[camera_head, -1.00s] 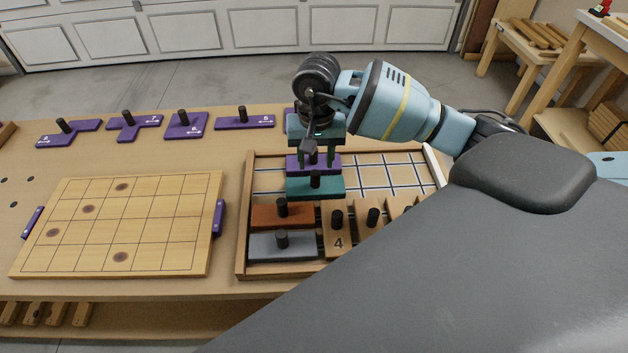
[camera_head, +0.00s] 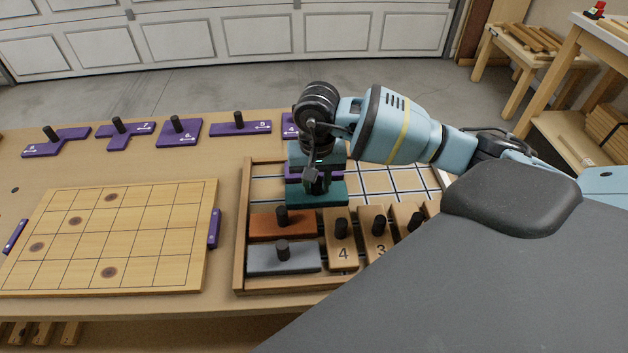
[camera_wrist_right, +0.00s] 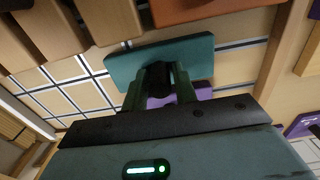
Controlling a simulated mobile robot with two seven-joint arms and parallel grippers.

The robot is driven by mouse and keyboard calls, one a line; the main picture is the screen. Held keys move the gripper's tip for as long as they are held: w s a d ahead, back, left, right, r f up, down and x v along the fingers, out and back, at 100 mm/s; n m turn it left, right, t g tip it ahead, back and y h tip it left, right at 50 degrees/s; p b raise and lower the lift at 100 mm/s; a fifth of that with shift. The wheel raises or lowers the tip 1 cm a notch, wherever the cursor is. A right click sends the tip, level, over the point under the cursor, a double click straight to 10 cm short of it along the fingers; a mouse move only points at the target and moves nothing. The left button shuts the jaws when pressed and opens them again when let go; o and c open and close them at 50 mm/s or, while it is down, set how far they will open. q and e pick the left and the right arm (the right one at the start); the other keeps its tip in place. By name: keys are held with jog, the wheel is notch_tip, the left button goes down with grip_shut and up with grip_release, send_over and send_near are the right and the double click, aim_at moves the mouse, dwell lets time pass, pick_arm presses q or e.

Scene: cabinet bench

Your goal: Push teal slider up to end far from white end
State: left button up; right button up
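The teal slider (camera_head: 325,197) is a flat block with a dark knob, lying in the wooden frame (camera_head: 239,235) just behind the orange block. It also shows in the wrist view (camera_wrist_right: 118,65). My right gripper (camera_wrist_right: 161,85) comes down from above, with its fingers on both sides of the teal slider's black knob (camera_wrist_right: 160,73). The fingertips appear closed against the knob. In the head view the wrist hides most of the fingers. A purple block (camera_head: 293,170) lies behind the teal slider, partly hidden. No white end shows clearly. My left gripper is out of view.
An orange block (camera_head: 262,226) and a grey block (camera_head: 262,261) lie in front of the teal slider. Numbered wooden blocks (camera_head: 342,260) stand to their right. Gridded floor (camera_head: 390,182) is open at the frame's back right. A gridded board (camera_head: 150,230) lies left.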

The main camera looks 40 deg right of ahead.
aim_at(290, 194)
jog(key=c, duration=0.4)
jog(key=shift+o, duration=0.2)
jog(key=shift+w+a, duration=0.2)
jog(key=shift+a, duration=0.1)
jog(key=shift+w+a, duration=0.25)
jog(key=shift+a, duration=0.2)
jog(key=shift+w+a+f+b, duration=0.1)
jog(key=shift+w+a+b, duration=0.1)
jog(key=shift+w+a, duration=0.3)
jog(key=shift+w+a+r+b, duration=0.1)
jog(key=shift+w+a+b, duration=0.1)
jog(key=shift+a, duration=0.45)
jog(key=shift+w+a+f+b, duration=0.1)
jog(key=shift+w+a+b, duration=0.1)
jog(key=shift+w+a, duration=0.3)
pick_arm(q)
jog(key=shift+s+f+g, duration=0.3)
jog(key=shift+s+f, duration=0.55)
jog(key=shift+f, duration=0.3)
pick_arm(e)
jog(key=shift+w+a, duration=0.3)
jog(key=shift+a, duration=0.5)
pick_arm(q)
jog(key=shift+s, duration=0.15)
pick_arm(e)
jog(key=o, duration=0.8)
jog(key=shift+c, duration=0.2)
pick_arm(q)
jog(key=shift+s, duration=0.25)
